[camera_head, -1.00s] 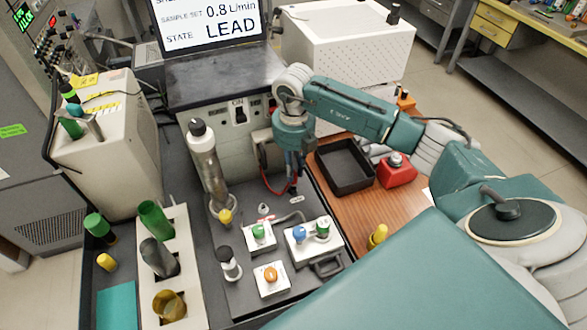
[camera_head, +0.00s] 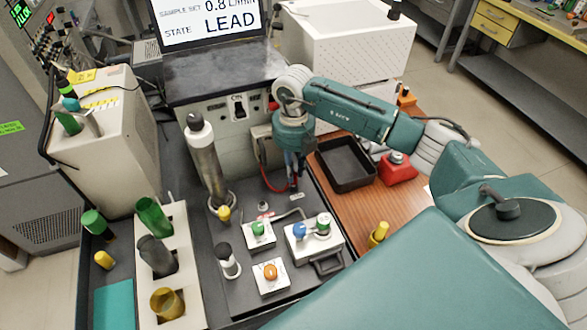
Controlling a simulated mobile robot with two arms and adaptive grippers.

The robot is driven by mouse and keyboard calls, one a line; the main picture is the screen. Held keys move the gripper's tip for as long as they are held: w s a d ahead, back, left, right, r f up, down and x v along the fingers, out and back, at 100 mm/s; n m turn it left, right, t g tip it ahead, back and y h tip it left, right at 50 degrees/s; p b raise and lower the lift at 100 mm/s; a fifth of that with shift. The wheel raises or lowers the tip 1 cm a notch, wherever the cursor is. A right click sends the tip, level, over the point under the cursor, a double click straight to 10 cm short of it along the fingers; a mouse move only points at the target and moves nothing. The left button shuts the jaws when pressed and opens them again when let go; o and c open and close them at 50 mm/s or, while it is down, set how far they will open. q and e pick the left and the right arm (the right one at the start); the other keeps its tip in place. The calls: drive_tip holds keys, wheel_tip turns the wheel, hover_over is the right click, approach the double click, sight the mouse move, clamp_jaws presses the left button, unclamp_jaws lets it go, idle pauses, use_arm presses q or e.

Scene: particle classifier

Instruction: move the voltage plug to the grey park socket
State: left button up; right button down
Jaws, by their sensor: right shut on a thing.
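My right gripper (camera_head: 293,178) points down at the front right of the instrument, its fingers shut on the voltage plug (camera_head: 294,187). The plug is small, dark and red, and mostly hidden by the fingers. A red lead (camera_head: 267,182) loops from the instrument front to it. The plug is low over the dark base plate; I cannot tell whether it touches a socket. The grey park socket cannot be picked out with certainty. My left gripper is not in view.
A metal cylinder (camera_head: 208,165) stands left of the gripper. Valve blocks with green (camera_head: 258,228), blue and orange (camera_head: 270,272) knobs lie in front. A black tray (camera_head: 345,165) and a red block (camera_head: 398,169) are to the right, on wood.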

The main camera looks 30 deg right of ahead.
drive_tip(key=shift+f+b, duration=0.45)
drive_tip(key=shift+f, duration=0.2)
drive_tip(key=c, duration=1.6)
unclamp_jaws()
wheel_tip(320, 180, up, 12)
